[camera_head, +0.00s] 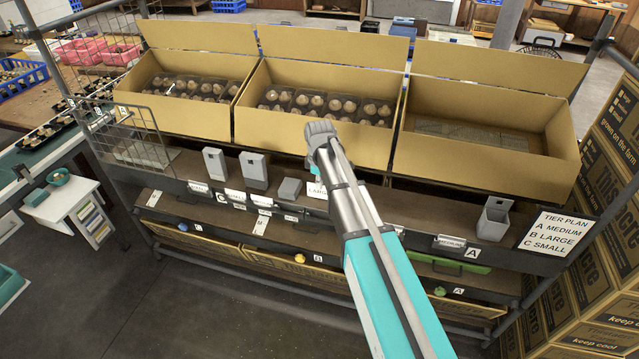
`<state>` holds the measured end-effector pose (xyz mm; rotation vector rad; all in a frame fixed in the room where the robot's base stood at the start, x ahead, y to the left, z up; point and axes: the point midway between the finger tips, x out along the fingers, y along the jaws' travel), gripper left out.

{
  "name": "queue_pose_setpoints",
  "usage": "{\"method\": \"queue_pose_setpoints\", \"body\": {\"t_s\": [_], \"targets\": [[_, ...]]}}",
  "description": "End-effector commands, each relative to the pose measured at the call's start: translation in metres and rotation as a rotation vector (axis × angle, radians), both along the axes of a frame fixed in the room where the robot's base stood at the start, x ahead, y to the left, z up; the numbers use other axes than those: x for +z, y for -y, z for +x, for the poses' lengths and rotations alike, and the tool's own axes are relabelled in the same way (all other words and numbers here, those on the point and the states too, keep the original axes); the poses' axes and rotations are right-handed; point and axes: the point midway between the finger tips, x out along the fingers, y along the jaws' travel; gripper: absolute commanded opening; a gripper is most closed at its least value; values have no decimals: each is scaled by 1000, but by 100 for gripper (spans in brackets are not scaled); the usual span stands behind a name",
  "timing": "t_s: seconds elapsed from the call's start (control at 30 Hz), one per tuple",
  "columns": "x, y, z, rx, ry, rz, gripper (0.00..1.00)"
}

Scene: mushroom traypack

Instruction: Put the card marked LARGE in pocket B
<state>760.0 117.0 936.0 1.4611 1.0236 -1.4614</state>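A white card that appears to read LARGE (317,190) is at the front rail of the rack, partly hidden by my arm. My gripper is not clearly seen; the end of my arm is above and in front of the middle box, close over that card. Whether its fingers touch the card is hidden. A card reading MEDIUM (451,241) sits on the rail by the label A (445,254). Another white card (199,187) is at the left, near a label that looks like C (222,198). Pocket B cannot be made out clearly; my arm covers part of the rail.
A sign (554,232) lists A MEDIUM, B LARGE, C SMALL. Grey holders (254,170) stand along the rail, one at the right (494,218). Behind are two boxes of mushroom trays (215,118) and a right box (490,150) without visible mushrooms. Cartons (597,262) stack at the right.

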Motion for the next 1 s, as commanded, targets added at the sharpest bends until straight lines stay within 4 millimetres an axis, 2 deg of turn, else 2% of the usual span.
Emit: {"method": "queue_pose_setpoints", "body": {"t_s": [1.0], "targets": [[-45, 0, 0, 0, 0, 0, 0]]}}
